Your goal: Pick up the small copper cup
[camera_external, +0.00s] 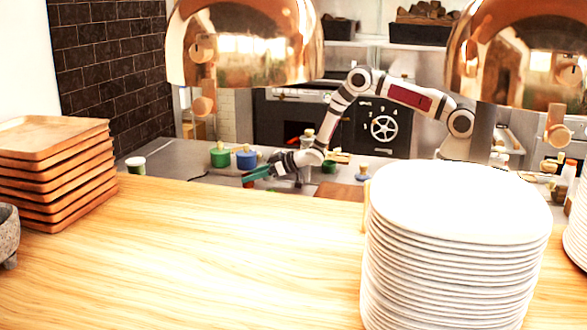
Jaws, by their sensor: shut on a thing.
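My gripper (258,173) is at the end of my arm, low over the grey counter behind the wooden pass. It points down and to the left, with teal parts at its end. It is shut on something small. A small reddish-brown patch shows at its tip, partly hidden by the pass edge. I cannot tell whether this is the small copper cup, and I make out no copper cup elsewhere.
A green pot (220,158) and a blue pot (246,160) stand just behind my gripper. White plates (455,205) are stacked front right, wooden trays (55,170) at left. Copper lamps (245,45) hang above. The pass (200,250) is clear in the middle.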

